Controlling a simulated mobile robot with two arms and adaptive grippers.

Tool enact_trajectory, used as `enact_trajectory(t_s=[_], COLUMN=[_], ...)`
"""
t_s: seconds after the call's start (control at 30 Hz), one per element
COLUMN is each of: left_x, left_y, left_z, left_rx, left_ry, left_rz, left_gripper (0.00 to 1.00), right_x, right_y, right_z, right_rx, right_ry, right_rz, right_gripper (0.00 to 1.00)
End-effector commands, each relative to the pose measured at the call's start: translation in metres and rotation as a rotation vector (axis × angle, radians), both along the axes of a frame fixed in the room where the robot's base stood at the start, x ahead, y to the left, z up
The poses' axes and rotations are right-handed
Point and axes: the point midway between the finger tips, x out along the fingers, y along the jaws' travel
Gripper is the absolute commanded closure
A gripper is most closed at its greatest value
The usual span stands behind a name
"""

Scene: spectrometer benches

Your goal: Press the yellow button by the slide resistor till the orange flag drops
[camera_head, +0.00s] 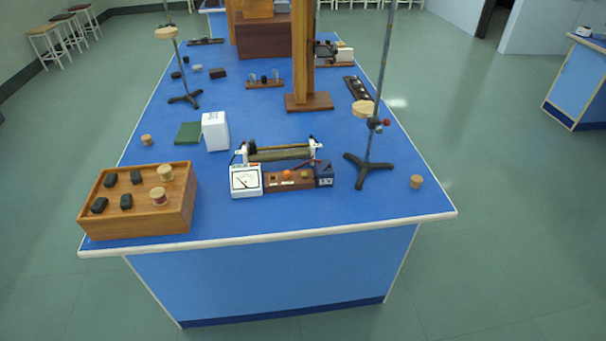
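The slide resistor (279,155) lies across the blue bench top near its front edge. In front of it is a low brown wooden block (279,186) between a white meter (246,181) and a dark blue box (324,174). A small orange piece (286,174), which looks like the flag, shows on top of the block. A small yellowish knob (304,174), which looks like the yellow button, is just right of it. Both are too small to read in detail. Neither of my grippers is in view.
A wooden tray (150,223) with dark blocks and corks stands at the front left. A retort stand (368,170) rises right of the blue box. A white box (215,132) stands behind left. The bench's front strip (330,215) is clear.

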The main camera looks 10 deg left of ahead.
Motion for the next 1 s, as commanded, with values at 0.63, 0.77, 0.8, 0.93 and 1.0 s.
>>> enact_trajectory(t_s=[0.63, 0.77, 0.8, 0.93, 1.0], left_x=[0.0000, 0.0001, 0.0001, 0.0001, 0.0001], left_y=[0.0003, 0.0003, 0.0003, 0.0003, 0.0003], left_z=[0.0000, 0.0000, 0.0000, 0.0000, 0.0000], left_rx=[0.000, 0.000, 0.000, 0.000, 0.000], left_ry=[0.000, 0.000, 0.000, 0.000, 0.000], left_rz=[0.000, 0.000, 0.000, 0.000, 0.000], left_gripper=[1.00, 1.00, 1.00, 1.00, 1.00], right_x=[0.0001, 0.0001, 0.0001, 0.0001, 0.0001], right_y=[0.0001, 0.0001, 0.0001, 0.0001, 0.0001], right_z=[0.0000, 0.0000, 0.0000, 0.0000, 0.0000], right_rx=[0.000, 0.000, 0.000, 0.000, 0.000], right_ry=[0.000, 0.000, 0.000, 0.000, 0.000], right_rz=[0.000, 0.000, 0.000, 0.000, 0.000], right_gripper=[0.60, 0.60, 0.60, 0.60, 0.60])
